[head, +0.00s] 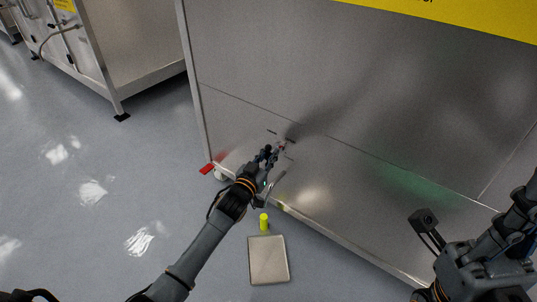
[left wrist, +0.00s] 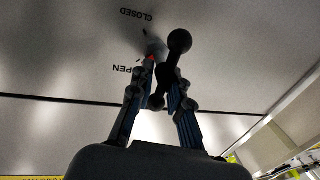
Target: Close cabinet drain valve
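The cabinet drain valve (head: 284,146) is low on the steel cabinet front, mostly hidden behind my left gripper (head: 272,154). In the left wrist view, its black handle with a ball end (left wrist: 180,40) slants between the two fingers of my left gripper (left wrist: 158,78). The fingers lean in around the handle; I cannot tell whether both touch it. A small red-tipped part (left wrist: 152,57) shows by the fingertips. The panel has the label CLOSED (left wrist: 136,14) and a partly covered OPEN label (left wrist: 127,69).
The large steel cabinet (head: 300,60) fills the right side. A metal plate (head: 268,262) and a yellow-green cylinder (head: 264,223) are on the floor before it. A red piece (head: 207,168) is by its left corner. Another steel unit (head: 130,45) stands at upper left. The left floor is clear.

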